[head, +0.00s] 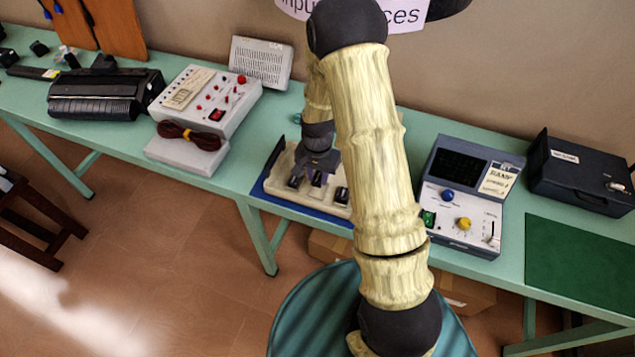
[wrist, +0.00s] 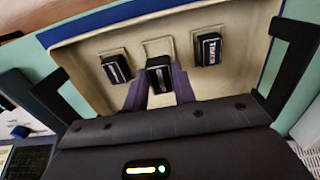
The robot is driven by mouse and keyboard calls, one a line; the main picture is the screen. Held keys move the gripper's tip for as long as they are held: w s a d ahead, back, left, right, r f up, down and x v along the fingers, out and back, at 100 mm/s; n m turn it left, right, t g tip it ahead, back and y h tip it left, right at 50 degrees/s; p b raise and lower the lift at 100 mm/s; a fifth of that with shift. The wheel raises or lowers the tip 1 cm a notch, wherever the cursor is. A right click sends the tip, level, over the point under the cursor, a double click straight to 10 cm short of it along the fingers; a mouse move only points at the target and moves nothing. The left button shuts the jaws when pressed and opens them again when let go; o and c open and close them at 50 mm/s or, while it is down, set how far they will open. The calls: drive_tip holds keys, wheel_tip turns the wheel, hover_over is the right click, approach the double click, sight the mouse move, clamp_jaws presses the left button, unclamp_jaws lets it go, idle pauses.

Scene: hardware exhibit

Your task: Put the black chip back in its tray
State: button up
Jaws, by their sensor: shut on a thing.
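My gripper (head: 317,172) reaches down over the beige tray (head: 279,178) on the table. In the wrist view its two purple fingers (wrist: 160,78) are shut on the sides of a black chip (wrist: 160,70) with light markings. This chip is in front of the tray's middle square recess (wrist: 157,46); I cannot tell whether its bottom is in the recess or just above it. Two other black chips stand at the left recess (wrist: 116,68) and the right recess (wrist: 208,49), apart from the fingers. My arm hides part of the tray in the head view.
The tray lies on a blue mat (head: 262,192). A grey-blue instrument (head: 459,205) with knobs stands to the right, then a black case (head: 580,175) and a green mat (head: 580,252). A white control box (head: 205,100) with a coiled cable (head: 190,136) stands to the left.

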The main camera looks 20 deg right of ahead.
sight(318, 178)
drive_tip(key=shift+f+p, duration=0.3)
drive_tip(key=shift+f, duration=1.75)
drive_tip(key=shift+f, duration=0.2)
drive_tip(key=o, duration=1)
drive_tip(key=shift+r, duration=0.1)
drive_tip(key=shift+o, duration=0.2)
drive_tip(key=shift+w+r, duration=0.1)
drive_tip(key=shift+r, duration=0.65)
wheel_tip(318, 178, up, 11)
drive_tip(key=shift+f+b, duration=0.1)
drive_tip(key=shift+b, duration=0.8)
